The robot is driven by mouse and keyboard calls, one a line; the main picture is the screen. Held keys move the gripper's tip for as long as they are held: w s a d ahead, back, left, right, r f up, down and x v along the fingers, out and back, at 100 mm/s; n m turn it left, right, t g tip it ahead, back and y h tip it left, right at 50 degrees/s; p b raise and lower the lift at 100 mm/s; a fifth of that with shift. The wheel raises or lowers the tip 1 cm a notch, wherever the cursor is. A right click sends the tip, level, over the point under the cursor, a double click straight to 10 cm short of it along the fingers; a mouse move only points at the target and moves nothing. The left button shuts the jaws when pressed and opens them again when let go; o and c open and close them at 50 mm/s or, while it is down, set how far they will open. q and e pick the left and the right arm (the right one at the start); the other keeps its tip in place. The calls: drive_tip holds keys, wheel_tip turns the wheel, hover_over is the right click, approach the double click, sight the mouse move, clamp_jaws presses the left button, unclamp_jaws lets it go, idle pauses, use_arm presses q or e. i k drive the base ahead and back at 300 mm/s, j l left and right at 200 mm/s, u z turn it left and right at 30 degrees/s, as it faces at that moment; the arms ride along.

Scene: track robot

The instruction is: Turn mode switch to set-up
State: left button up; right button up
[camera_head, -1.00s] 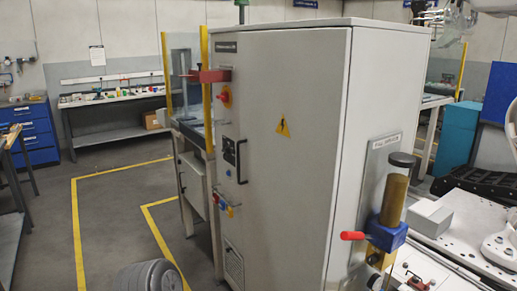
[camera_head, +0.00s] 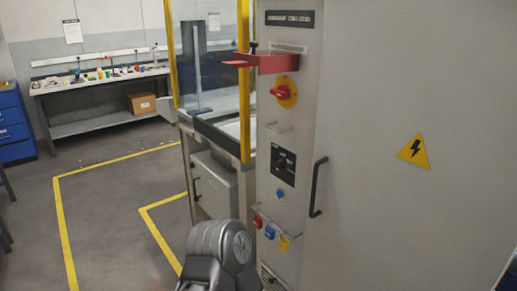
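A tall grey control cabinet (camera_head: 385,60) fills the right half of the head view. Its narrow panel carries a black plate with a dark knob (camera_head: 284,166), which looks like the mode switch. Its lettering and setting are too small to read. Above it is a red rotary switch on a yellow disc (camera_head: 284,93). Below it is a blue round button (camera_head: 280,195). A grey link of my own arm shows at the bottom centre, left of the panel's lower part. Neither of my grippers is in view.
A red bracket (camera_head: 270,63) juts out from the panel's top. Red and blue padlocks and a yellow tag (camera_head: 284,243) hang low on it. A black door handle (camera_head: 318,187) stands right of the knob. Open floor with yellow lines (camera_head: 62,220) lies to the left.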

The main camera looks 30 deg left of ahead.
sight(280, 166)
drive_tip(key=i+j, duration=0.1)
drive_tip(key=j, duration=0.3)
drive_tip(key=i+j, duration=0.1)
drive_tip(key=j, duration=0.35)
drive_tip(key=i+j, duration=0.1)
drive_tip(key=j, duration=0.3)
